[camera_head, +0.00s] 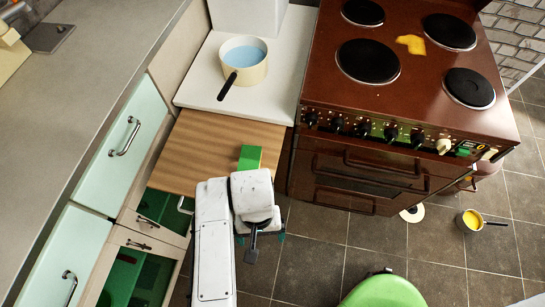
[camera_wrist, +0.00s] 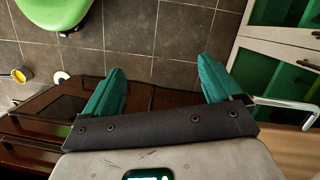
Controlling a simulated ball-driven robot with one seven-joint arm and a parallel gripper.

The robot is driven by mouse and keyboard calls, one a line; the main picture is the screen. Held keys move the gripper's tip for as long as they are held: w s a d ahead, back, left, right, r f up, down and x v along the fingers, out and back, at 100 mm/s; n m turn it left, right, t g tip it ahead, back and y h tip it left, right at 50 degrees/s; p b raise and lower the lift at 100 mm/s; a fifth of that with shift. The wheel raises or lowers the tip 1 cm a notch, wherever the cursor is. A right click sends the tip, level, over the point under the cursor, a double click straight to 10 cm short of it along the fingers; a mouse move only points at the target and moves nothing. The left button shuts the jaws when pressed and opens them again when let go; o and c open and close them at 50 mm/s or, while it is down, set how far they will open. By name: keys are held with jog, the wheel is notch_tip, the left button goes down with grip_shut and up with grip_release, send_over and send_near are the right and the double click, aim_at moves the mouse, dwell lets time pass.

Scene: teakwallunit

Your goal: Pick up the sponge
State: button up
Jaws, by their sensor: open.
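A green block that looks like the sponge (camera_head: 250,157) lies on the wooden pull-out board (camera_head: 205,150), near its front right side. My arm hides part of it in the head view. My gripper (camera_head: 261,238) is in front of the board's edge, below the block in the picture, over the floor. In the wrist view my gripper (camera_wrist: 158,85) shows two teal fingers spread wide apart. The green block does not show in the wrist view.
A brown stove (camera_head: 400,100) with a yellow patch (camera_head: 411,44) stands right of the board. A pot (camera_head: 244,66) of bluish liquid stands on the white surface behind. A green seat (camera_head: 383,292), a small pan (camera_head: 471,220) and an open drawer (camera_head: 160,208) are nearby.

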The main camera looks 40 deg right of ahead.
jog(key=shift+m+t, duration=0.6)
jog(key=w+d+r, duration=0.1)
jog(key=w, duration=0.2)
jog(key=w+d+r, duration=0.1)
jog(key=w+r, duration=0.1)
jog(key=w, duration=0.1)
jog(key=w+d+r, duration=0.1)
jog(key=w, duration=0.2)
jog(key=shift+w+r, duration=0.1)
jog(key=shift+r, duration=0.3)
notch_tip(320, 180, up, 7)
jog(key=m+h, duration=0.1)
send_over(250, 157)
jog(key=t, duration=0.1)
jog(key=f, duration=0.5)
jog(key=shift+w+d, duration=0.15)
jog(key=shift+w, duration=0.05)
jog(key=shift+s+f, duration=0.1)
jog(key=shift+f, duration=2.7)
jog(key=c, duration=1)
